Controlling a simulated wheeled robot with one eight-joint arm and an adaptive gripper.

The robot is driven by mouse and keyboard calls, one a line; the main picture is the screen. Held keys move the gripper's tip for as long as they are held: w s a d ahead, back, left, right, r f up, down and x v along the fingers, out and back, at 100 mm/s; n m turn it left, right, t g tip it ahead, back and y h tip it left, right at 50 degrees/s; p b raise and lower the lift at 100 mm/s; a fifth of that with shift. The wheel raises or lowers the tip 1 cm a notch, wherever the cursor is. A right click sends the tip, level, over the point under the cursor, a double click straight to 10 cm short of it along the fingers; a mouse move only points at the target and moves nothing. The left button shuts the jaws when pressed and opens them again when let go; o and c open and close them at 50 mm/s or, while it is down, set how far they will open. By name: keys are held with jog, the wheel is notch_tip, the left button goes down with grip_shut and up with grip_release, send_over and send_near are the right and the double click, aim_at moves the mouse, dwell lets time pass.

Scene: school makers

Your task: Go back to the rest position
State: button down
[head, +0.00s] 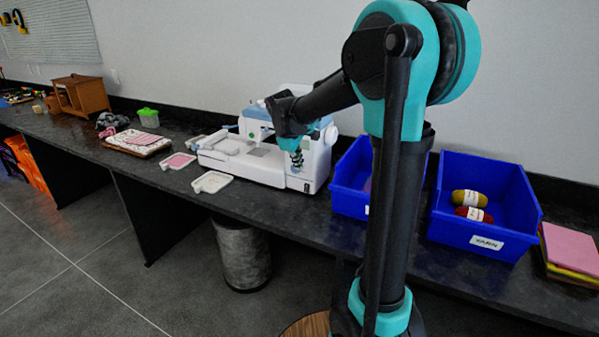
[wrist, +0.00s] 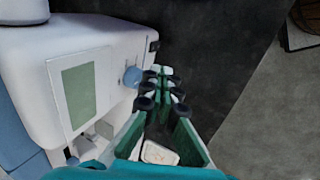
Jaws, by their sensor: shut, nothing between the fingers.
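My gripper (head: 297,160) is shut and empty. In the head view it points down in front of the white and blue sewing machine (head: 315,165), on my arm that reaches left across the picture. In the wrist view my gripper (wrist: 161,85) has its teal fingers closed at the tips, beside the sewing machine (wrist: 110,35). The gap between its fingertips and the machine is small, and I cannot tell whether they touch. A pale piece shows low between the finger bases in the wrist view.
A dark counter (head: 225,195) runs along the wall. Right of the machine stand a blue bin (head: 350,190), partly hidden by my arm, and a blue yarn bin (head: 480,240). Flat pale pieces (head: 212,182) lie left. A grey waste bin (head: 243,255) stands below on open floor.

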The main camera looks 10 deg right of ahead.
jog(key=shift+r, duration=0.15)
jog(key=shift+s, duration=0.1)
jog(key=s+d+f+m+y, duration=0.1)
jog(key=s+f+m, duration=0.4)
jog(key=s, duration=0.9)
jog(key=s+d+f+m+y, duration=0.1)
jog(key=s+d+f+m, duration=0.2)
jog(key=s+f, duration=0.7)
jog(key=s+m, duration=0.2)
jog(key=s, duration=0.2)
jog(key=shift+s+d+f+m+y, duration=0.2)
jog(key=shift+d+m+y, duration=0.15)
jog(key=shift+m+y, duration=0.05)
